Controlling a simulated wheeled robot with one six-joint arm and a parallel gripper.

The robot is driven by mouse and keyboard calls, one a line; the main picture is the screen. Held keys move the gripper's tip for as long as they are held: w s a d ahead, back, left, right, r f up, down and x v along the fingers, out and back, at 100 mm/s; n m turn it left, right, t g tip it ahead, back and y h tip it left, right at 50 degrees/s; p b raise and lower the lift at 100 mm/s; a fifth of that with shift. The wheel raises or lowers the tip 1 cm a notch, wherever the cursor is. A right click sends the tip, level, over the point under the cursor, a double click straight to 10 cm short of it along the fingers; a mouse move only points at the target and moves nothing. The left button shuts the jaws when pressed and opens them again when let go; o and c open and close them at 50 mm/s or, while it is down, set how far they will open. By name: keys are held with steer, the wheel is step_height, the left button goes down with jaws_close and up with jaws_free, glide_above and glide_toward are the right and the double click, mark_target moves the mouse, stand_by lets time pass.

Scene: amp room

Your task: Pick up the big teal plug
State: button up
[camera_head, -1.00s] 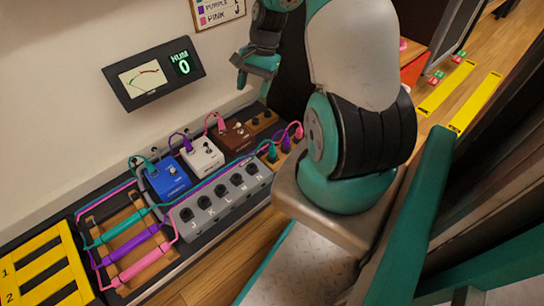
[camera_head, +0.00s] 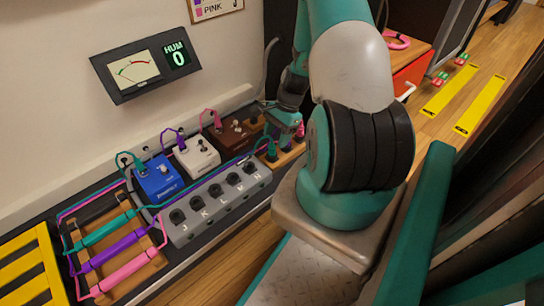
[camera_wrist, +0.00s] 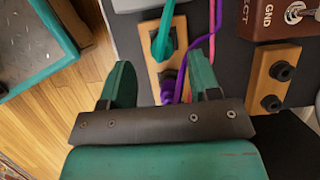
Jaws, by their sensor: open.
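A teal plug (camera_head: 271,152) stands in a small wooden block (camera_head: 291,154), at the right end of the row of gear. My gripper (camera_wrist: 160,64) is open and empty, with one finger on each side of the block. In the head view my gripper (camera_head: 284,128) is low over the block and hides part of it.
A grey box with lettered sockets (camera_head: 216,207) and blue (camera_head: 160,181), white (camera_head: 197,155) and brown (camera_head: 235,134) pedals stand close by. Teal, purple and pink cables run past the block. A wooden rack (camera_head: 157,262) holds thick coloured cylinders.

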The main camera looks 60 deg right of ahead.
mark_target(272, 144)
steer(key=shift+b+x, duration=2.3)
steer(key=shift+x, duration=0.45)
steer(key=shift+w+a+r, duration=0.1)
steer(key=shift+r, duration=0.05)
steer(key=c, duration=1)
